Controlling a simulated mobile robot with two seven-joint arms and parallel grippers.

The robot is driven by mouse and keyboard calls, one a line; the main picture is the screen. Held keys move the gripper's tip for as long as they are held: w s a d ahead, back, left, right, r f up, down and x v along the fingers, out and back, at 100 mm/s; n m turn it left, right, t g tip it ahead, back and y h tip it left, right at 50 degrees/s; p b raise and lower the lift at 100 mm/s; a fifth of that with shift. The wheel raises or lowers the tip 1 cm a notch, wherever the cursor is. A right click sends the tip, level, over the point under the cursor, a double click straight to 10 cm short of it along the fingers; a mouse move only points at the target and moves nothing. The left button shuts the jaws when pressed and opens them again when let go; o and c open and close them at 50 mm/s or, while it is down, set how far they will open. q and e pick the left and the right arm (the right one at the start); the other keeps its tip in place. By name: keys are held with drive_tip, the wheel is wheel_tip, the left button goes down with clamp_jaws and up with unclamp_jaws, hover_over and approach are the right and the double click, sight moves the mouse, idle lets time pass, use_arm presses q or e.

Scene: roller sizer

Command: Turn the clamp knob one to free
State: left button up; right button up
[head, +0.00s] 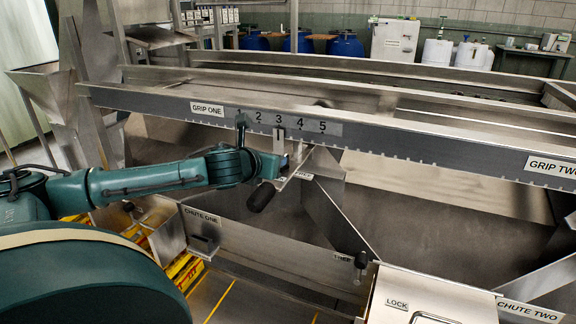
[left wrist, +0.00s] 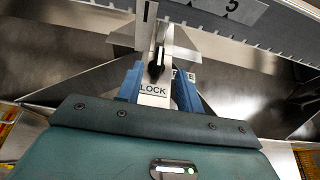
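In the left wrist view the black clamp knob (left wrist: 155,68) sits on a narrow metal plate. The LOCK label (left wrist: 153,89) is on the near side, and a partly hidden second label (left wrist: 190,77) is to the right. My left gripper (left wrist: 158,80) has its blue fingers apart, one on each side of the plate, with the knob between or just past the tips; contact cannot be told. In the head view my left gripper (head: 282,166) is below the GRIP ONE scale (head: 283,122), beside the label (head: 304,175), and the knob is not clearly visible. My right gripper is out of view.
A black-handled lever (head: 261,196) hangs just below my left gripper. The scale rail (head: 400,143) runs close above it. CHUTE ONE (head: 202,222) is below left. Another black knob (head: 361,260) with a label stands lower right, near a LOCK plate (head: 396,304).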

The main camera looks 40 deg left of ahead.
sight(288, 156)
use_arm(q)
drive_tip(key=shift+w+a+f+b, duration=0.2)
drive_tip(key=shift+w+f+b, duration=0.25)
drive_tip(key=shift+b, duration=0.4)
drive_tip(key=x, duration=1)
drive_tip(key=shift+w+d+r, duration=0.1)
drive_tip(key=shift+w+r, duration=0.05)
drive_tip(key=shift+w, duration=0.1)
clamp_jaws()
